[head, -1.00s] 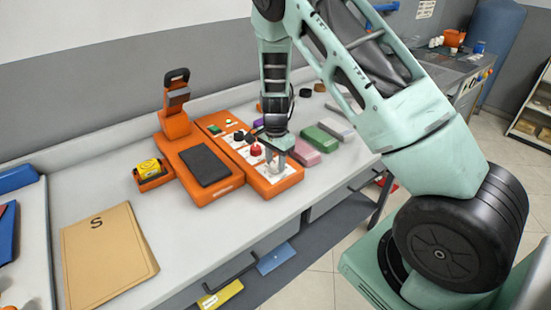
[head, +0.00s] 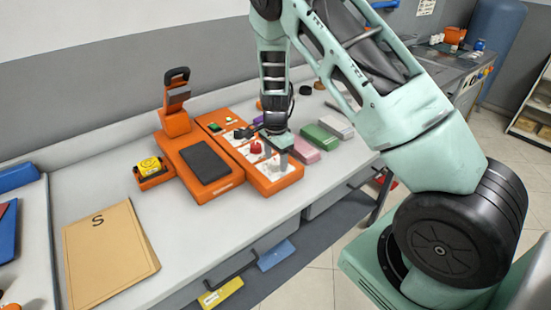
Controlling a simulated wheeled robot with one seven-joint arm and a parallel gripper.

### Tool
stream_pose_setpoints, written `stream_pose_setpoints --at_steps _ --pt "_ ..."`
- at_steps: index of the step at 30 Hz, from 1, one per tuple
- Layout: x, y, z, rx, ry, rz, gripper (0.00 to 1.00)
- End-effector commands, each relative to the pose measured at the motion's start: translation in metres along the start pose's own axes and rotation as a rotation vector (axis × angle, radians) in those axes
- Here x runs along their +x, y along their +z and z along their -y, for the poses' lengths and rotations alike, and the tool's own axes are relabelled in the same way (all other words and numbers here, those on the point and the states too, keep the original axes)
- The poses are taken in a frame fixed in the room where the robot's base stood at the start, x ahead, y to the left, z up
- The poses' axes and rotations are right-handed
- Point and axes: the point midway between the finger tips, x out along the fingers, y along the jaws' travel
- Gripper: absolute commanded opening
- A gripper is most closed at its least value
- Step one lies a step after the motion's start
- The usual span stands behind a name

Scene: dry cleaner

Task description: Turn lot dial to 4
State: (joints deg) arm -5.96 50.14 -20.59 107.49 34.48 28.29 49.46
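An orange control panel (head: 290,180) with white label plates lies on the counter. It carries a red knob (head: 256,147), a dark knob (head: 239,134) and a green button (head: 214,127). The labels are too small to read, so I cannot tell which control is the lot dial or where it points.
Left of the panel is an orange press-like device (head: 170,145) with a dark pad (head: 206,163). A yellow roll (head: 149,165) sits in an orange holder. Pink (head: 302,147), green (head: 322,136) and grey (head: 338,124) blocks lie right of my gripper. A tan folder (head: 108,250) lies front left.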

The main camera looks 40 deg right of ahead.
Motion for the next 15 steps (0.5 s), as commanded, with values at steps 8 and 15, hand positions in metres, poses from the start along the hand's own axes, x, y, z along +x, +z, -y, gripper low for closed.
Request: stream_pose_setpoints --at_steps 8,15 --pt "0.000 0.001 -0.001 -0.001 0.003 0.002 0.58" --pt "-0.029 0.001 0.000 -0.002 -0.001 0.002 0.58"
